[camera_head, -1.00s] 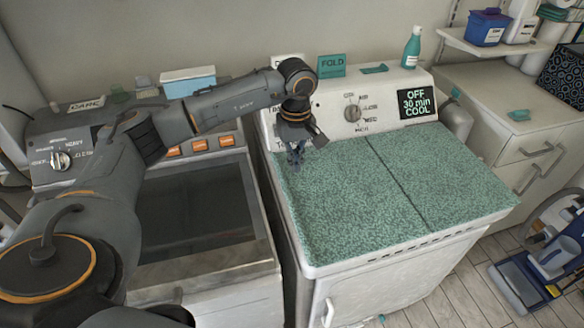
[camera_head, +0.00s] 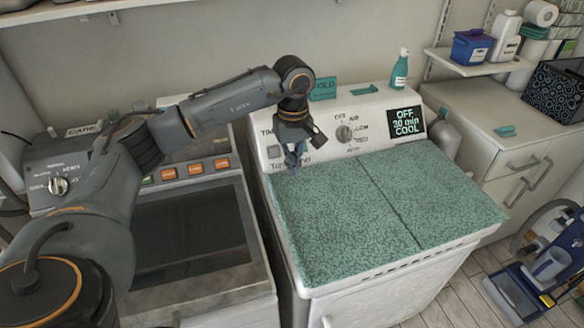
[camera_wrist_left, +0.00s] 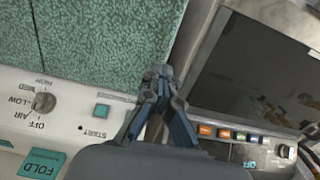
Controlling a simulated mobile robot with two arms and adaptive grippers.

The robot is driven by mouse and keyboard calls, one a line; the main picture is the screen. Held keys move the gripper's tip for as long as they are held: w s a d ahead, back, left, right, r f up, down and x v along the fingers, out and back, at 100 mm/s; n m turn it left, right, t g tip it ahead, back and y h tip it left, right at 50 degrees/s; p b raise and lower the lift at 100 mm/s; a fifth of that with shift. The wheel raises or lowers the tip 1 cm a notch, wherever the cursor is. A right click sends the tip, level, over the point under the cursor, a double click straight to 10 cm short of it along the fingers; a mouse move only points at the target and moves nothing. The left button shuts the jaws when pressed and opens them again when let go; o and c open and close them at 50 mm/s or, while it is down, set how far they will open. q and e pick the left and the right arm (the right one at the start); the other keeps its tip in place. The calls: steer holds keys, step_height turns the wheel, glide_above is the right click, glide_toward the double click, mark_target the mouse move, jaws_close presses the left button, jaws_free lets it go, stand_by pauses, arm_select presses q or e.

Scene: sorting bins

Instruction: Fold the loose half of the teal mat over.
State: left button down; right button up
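The teal speckled mat (camera_head: 340,215) lies flat on top of the white machine, with a dark seam dividing it into a left and a right half (camera_head: 430,195). It also shows in the left wrist view (camera_wrist_left: 95,40). My left gripper (camera_head: 294,170) hangs over the mat's back edge near its back left corner. In the wrist view its fingertips (camera_wrist_left: 160,72) come together beside the mat's edge, with no cloth visible between them. The fingers hide part of the corner, and no part of the mat looks lifted. My right gripper is in neither view.
The machine's control panel (camera_head: 298,124) with a dial (camera_head: 344,133) stands close behind the gripper. A second machine with a dark lid (camera_head: 190,235) is at left. Space above the mat is clear.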

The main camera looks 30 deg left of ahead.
arm_select(q)
step_height(320, 180, up, 6)
steer(key=p, duration=0.3)
steer(key=shift+w+d+r, duration=0.15)
steer(key=shift+w, duration=0.05)
steer(key=c, duration=1.1)
jaws_free()
step_height(320, 180, up, 9)
steer(key=shift+p, duration=0.6)
